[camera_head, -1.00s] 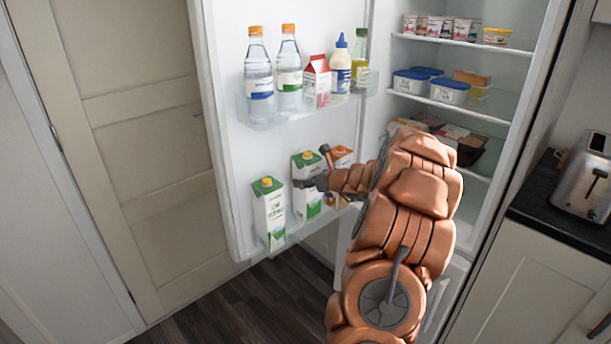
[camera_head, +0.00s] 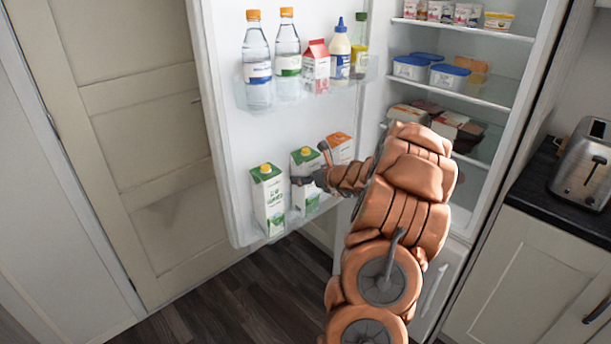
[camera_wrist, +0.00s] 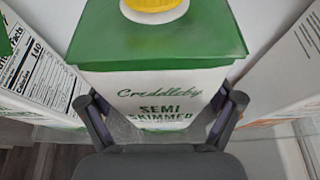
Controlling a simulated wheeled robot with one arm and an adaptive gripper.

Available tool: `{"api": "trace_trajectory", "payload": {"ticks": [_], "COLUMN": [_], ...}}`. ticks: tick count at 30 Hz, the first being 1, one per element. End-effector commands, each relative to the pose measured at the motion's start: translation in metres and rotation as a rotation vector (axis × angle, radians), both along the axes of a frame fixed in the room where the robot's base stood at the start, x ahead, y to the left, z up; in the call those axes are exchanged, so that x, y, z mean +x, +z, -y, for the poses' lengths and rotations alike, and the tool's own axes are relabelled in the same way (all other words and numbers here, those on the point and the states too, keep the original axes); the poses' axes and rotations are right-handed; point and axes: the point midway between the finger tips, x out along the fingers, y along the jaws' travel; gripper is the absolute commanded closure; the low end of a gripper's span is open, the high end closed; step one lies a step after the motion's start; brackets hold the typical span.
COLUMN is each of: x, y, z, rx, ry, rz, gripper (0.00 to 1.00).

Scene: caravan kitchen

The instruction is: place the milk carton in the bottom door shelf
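The milk carton (camera_head: 304,184) is white with a green top and a yellow cap. It is upright at the bottom door shelf (camera_head: 286,228), between two other cartons. In the wrist view its label reads "Semi Skimmed" (camera_wrist: 165,108). My gripper (camera_head: 308,180) has one finger on each side of the carton, and the pads lie against its sides in the wrist view (camera_wrist: 162,110). The carton's base is low at the shelf; I cannot tell whether it rests on the floor of the shelf.
A similar green-topped carton (camera_head: 268,202) stands left in the shelf, and an orange-topped carton (camera_head: 340,148) stands right. Both are close. The upper door shelf (camera_head: 300,95) holds bottles and a red-topped carton (camera_head: 316,68).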

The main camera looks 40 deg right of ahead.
Motion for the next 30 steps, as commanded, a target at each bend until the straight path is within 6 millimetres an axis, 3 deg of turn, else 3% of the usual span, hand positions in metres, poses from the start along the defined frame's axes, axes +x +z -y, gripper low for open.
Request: {"api": "trace_trajectory", "payload": {"ticks": [14, 30], "x": [-0.001, -0.082], "y": [0.004, 0.037], "z": [0.000, -0.002], "rx": [0.001, 0.000], "ry": [0.000, -0.003], "rz": [0.000, 0.002], "gripper": [0.03, 0.03]}}
